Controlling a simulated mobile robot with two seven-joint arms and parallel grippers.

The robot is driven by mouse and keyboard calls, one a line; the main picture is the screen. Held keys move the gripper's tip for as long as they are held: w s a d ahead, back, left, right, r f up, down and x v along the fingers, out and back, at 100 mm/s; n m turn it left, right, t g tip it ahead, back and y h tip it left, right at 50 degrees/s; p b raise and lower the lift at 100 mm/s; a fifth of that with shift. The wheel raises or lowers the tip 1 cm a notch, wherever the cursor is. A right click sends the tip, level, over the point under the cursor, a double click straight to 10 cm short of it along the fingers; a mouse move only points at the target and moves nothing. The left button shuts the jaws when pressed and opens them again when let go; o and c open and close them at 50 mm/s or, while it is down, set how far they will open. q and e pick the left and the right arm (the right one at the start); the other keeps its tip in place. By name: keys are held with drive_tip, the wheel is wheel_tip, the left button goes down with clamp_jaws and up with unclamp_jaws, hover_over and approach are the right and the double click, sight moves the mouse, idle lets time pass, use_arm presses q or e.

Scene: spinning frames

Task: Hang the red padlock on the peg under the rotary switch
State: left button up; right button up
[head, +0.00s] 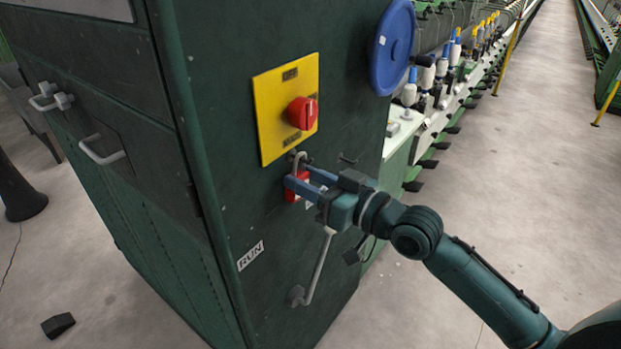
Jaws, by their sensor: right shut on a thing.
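The red rotary switch (302,113) sits on a yellow plate (278,135) on the green cabinet's face. The red padlock (291,193), with a grey shackle (297,163), is just below the plate's lower edge. My right gripper (300,183) is shut on the padlock body, its blue fingers reaching in from the right. The shackle is upright at a small dark peg (305,157). I cannot tell whether the shackle is around the peg or only in front of it. Part of the padlock body is hidden by the fingers. My left gripper is not in view.
A grey lever handle (318,268) hangs below my gripper, near a RUN label (251,256). Another small dark peg (347,159) is to the right. A blue disc (392,47) is at the upper right. Spinning frames run behind; the floor at right is clear.

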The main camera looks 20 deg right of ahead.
idle(0.4)
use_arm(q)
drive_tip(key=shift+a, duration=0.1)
use_arm(e)
drive_tip(key=o, duration=1.1)
drive_tip(key=shift+s+d+f, duration=0.1)
drive_tip(key=shift+s+d, duration=0.25)
drive_tip(key=shift+s, duration=0.05)
use_arm(q)
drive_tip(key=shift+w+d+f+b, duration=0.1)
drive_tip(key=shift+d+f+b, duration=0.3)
drive_tip(key=shift+b, duration=0.85)
use_arm(e)
drive_tip(key=shift+v, duration=6.05)
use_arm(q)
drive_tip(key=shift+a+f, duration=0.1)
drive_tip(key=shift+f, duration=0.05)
